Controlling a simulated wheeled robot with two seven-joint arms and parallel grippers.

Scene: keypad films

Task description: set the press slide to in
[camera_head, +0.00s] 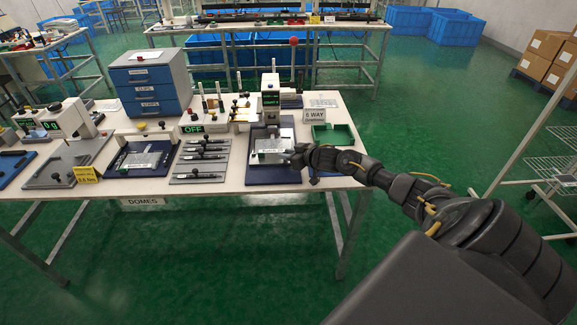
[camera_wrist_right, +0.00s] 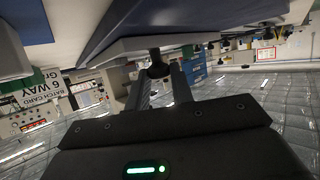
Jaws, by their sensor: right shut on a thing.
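The press (camera_head: 270,97) stands upright near the right end of the table, on a dark blue base (camera_head: 262,178). Its grey slide (camera_head: 285,133) carries a light plate (camera_head: 271,147) and sits in front of the press column. My right gripper (camera_head: 298,157) is at the front right of the slide. In the right wrist view the gripper (camera_wrist_right: 160,78) is shut on a dark round knob (camera_wrist_right: 158,69), which hangs from the edge of a grey plate (camera_wrist_right: 125,48). The fingers hide part of the knob. My left gripper is not in view.
A green tray (camera_head: 334,136) and a "6 WAY" sign (camera_head: 315,116) stand right of the press.

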